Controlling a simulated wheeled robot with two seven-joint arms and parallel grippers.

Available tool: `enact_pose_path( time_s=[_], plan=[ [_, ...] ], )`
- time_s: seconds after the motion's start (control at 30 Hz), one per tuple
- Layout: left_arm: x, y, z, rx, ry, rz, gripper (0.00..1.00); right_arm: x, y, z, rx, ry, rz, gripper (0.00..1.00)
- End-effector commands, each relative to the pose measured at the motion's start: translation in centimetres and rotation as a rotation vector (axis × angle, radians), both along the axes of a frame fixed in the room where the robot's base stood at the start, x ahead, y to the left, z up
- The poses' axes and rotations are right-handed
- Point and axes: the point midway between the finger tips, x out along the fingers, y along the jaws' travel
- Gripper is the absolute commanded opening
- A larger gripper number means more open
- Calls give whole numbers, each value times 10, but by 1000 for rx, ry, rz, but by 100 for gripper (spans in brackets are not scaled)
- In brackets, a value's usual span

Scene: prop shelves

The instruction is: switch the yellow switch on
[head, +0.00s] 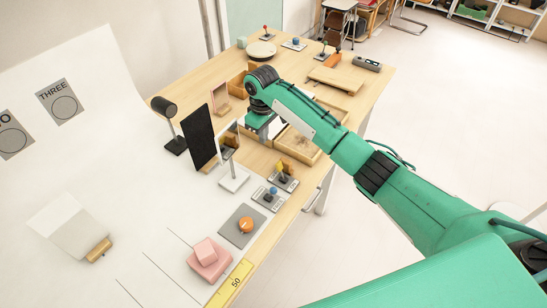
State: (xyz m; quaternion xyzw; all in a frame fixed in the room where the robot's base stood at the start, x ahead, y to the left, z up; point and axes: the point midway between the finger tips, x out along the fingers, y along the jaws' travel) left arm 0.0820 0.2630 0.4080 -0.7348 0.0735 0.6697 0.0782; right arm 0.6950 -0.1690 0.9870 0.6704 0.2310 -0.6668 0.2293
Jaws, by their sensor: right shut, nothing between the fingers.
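The yellow switch (280,167) is a small lever with a yellow knob on a grey labelled plate, near the table's right edge in the head view. Its on or off position is too small to tell. My right gripper (264,135) points down over the table, farther back than the yellow switch and a little left of it. It is shut and empty, and it appears apart from the switch. Its fingertips are partly hidden. My left gripper is not in view.
An orange button (246,225) and a pink block (208,258) are nearer. A white stand (233,178) and black panel (199,137) are left. A wooden tray (301,146) lies behind.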

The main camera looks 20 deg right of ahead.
Motion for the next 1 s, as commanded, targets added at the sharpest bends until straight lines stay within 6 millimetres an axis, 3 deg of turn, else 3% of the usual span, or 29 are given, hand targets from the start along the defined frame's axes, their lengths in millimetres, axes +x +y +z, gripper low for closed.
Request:
enact_pose_path(
  time_s=[0.47, 0.67, 1.0],
  plan=[
    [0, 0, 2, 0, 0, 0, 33, 1, -1, -3, -2, 2, -1, 0],
    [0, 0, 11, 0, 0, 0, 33, 0, 0, -30, -2, 5, 0, 0],
    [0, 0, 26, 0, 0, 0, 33, 0, 0, -97, -2, 5, -1, 0]
  ],
)
